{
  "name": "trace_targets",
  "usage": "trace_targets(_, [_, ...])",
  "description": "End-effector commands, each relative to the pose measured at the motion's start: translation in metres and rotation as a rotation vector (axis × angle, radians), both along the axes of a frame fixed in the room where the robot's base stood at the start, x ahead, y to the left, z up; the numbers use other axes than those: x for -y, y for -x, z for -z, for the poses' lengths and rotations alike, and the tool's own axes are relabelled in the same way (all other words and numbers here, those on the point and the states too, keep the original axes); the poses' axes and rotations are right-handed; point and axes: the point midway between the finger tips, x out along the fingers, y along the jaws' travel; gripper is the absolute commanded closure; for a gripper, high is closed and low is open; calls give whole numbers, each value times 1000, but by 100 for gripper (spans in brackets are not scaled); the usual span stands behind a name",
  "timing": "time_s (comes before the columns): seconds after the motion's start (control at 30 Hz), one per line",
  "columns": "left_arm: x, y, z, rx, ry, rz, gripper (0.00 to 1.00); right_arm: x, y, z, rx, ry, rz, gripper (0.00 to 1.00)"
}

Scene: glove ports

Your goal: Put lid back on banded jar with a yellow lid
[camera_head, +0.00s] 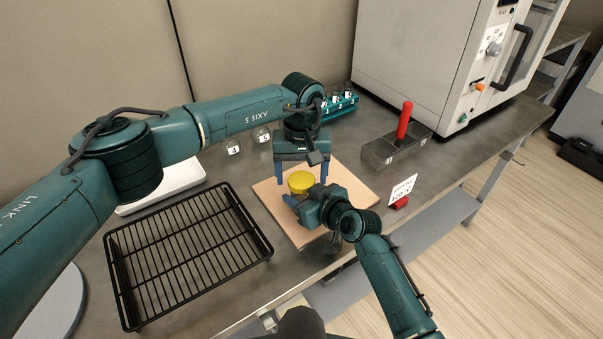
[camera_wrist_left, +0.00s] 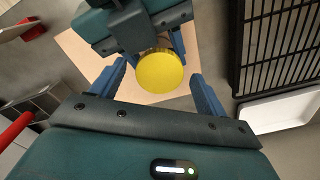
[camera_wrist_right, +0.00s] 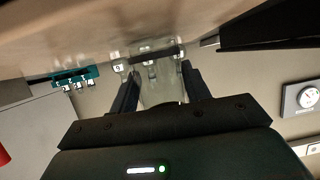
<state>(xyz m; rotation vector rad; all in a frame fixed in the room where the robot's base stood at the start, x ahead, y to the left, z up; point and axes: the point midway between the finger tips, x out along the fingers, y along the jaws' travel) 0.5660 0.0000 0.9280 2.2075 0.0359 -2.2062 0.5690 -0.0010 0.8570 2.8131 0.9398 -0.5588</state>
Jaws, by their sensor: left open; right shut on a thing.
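The yellow lid (camera_head: 301,181) is above the pale board (camera_head: 350,190), at the jar's top; I cannot tell whether it is seated. In the left wrist view the lid (camera_wrist_left: 160,72) lies between the fingers of my left gripper (camera_wrist_left: 158,76). The left gripper (camera_head: 302,177) is open, pointing down, its fingers either side of the lid and apart from it. My right gripper (camera_head: 294,203) comes in from the near side, shut on the clear glass jar (camera_wrist_right: 160,88). A dark band crosses the glass in the right wrist view. In the head view the jar body is hidden.
A black wire rack (camera_head: 185,250) and a white tray (camera_head: 170,183) are left. Small numbered glass jars (camera_head: 232,147) and a teal vial rack (camera_head: 341,106) stand behind. A grey divided box (camera_head: 380,150) holding a red-handled thing and a sign (camera_head: 403,187) are right.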

Motion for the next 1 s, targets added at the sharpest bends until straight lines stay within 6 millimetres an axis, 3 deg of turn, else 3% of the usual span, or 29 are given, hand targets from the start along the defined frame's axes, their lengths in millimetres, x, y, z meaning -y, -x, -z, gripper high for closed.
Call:
trace_targets(0.3, [0,-1,-39,3,1,0,25,0,0,1,-1,1,0,100])
trace_targets(0.67, [0,0,-41,1,1,-14,29,0,0,1,-1,1,0,100])
trace_targets(0.87, [0,0,-42,0,1,-217,29,0,0,0,-1,1,0,100])
trace_targets(1.0, [1,0,-45,0,2,-506,29,0,0,0,-1,1,0,100])
